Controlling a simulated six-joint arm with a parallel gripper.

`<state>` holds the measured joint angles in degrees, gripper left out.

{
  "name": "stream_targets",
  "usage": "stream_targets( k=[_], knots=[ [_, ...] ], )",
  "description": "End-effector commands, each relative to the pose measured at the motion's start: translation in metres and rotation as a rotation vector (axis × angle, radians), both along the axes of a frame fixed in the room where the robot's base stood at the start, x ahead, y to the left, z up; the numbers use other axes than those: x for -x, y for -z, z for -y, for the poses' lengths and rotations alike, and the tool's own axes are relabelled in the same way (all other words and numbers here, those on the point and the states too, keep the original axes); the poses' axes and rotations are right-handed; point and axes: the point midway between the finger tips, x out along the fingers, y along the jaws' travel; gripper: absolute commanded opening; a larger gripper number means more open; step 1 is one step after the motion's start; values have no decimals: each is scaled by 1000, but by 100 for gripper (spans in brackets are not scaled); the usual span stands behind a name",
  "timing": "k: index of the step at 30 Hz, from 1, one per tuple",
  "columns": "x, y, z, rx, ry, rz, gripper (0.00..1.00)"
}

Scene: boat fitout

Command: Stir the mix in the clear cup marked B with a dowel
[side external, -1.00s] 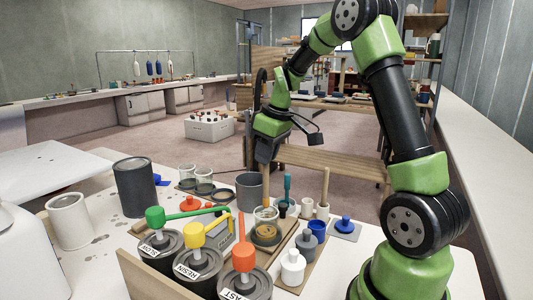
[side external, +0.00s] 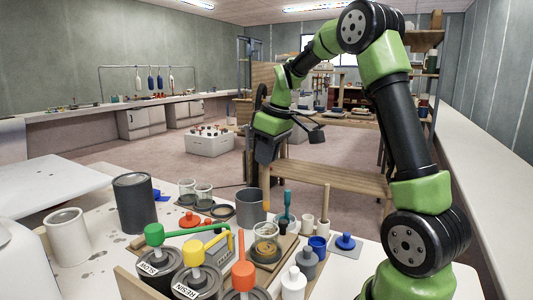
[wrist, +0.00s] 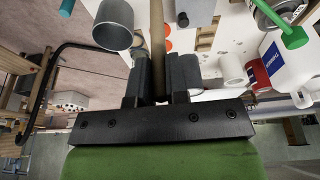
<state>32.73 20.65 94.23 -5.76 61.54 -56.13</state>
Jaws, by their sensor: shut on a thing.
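My gripper (side external: 267,160) is shut on a wooden dowel (side external: 266,197), which hangs down upright. In the wrist view, the dowel (wrist: 157,40) runs between the two fingers. A clear cup (side external: 267,232) with dark, amber-looking contents stands on a board below. The dowel's lower end appears just above this cup's rim, apart from it. I cannot read any letter on the cup. Two more clear cups (side external: 188,188) (side external: 204,194) stand at the back left.
A grey pot (side external: 250,208) stands close behind the clear cup, and it also shows in the wrist view (wrist: 113,22). Pump cans, one with an orange head (side external: 243,273), crowd the front. Another dowel (side external: 326,203), small cups and white bottles stand to the right.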

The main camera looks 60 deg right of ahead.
Motion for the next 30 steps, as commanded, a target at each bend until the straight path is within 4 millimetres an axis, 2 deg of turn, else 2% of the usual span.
stream_targets(
  k=[8,30],
  knots=[
    [0,16,0,-3,0,-3,0],
    [0,78,0,-3,0,-2,0]
  ],
)
